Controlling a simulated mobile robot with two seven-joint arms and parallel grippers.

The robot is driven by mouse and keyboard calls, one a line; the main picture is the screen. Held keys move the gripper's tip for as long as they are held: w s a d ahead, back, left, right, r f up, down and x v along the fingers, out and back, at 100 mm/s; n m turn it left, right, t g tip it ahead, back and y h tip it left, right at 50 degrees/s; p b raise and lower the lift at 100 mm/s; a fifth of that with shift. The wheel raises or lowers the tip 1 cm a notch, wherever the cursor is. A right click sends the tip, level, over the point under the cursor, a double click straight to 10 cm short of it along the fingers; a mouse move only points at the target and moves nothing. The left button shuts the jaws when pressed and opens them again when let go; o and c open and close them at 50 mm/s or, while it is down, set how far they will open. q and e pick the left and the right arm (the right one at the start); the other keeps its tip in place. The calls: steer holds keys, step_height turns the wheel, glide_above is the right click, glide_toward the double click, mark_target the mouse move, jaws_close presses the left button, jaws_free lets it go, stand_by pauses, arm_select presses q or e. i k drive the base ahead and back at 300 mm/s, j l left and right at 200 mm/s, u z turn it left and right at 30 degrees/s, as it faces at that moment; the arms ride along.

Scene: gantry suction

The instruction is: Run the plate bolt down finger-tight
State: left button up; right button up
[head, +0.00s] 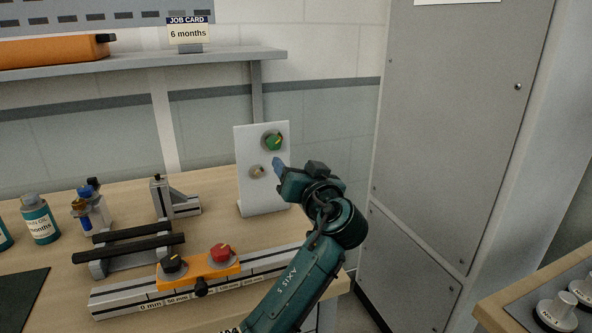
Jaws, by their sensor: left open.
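A white upright plate (246,143) stands at the right end of the wooden bench. A green knob (273,141) is on its upper part. A small brass-coloured bolt (257,172) sits lower on the plate, and it is too small to tell how far it is threaded in. My left gripper (280,168) is just right of the bolt and below the green knob. It is open with nothing seen between its fingers. Its body hides the plate's lower right edge, and I cannot tell whether it touches the plate. My right gripper is out of view.
A slotted rail (120,299) with an orange carriage (200,268) and red and black knobs lies in front. A black-barred stand (130,247), a grey bracket (178,203) and bottles (40,219) are further left. A grey cabinet (455,130) stands right. A shelf (150,64) hangs above.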

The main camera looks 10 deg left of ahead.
mark_target(257, 173)
steer(key=k+l, duration=0.8)
